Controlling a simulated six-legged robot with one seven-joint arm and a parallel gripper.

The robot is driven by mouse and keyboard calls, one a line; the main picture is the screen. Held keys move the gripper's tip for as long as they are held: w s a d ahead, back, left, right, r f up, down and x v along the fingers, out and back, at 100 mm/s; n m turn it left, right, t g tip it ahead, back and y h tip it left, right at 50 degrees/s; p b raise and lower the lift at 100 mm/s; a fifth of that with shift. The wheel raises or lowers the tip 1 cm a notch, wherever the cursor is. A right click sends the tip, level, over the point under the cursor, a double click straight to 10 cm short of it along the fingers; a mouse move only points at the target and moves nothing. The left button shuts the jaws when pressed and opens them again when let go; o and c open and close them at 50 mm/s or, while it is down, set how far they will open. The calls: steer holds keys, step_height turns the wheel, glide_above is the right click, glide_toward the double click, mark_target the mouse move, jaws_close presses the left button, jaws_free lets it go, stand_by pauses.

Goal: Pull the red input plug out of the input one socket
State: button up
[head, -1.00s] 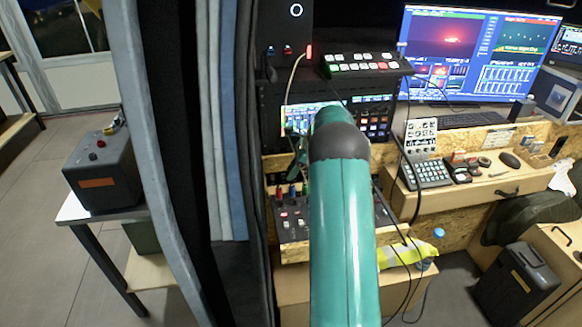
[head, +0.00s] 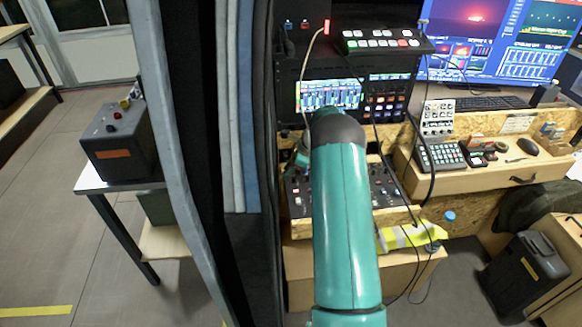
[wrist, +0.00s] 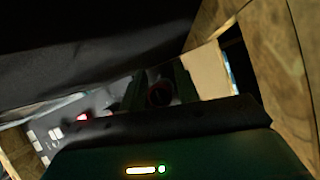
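My gripper (head: 299,160) reaches down at the left part of the dark control panel (head: 300,204), mostly behind my teal arm. In the dim wrist view, two dark fingers of my gripper (wrist: 159,88) stand either side of a dark red round thing (wrist: 159,96), which looks like the red plug. I cannot tell whether the fingers touch it. The socket under it and its label are hidden. A bright red spot (wrist: 82,117) shows on the panel to the left, beside several pale buttons.
A rack with a lit screen (head: 328,96) stands behind the panel, with a button switcher (head: 382,41) on top. Black cables hang down right of my arm. A desk with a keypad (head: 440,157) is at right.

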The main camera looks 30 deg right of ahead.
jaws_close()
steer(key=shift+r, duration=1.65)
steer(key=shift+r, duration=1.35)
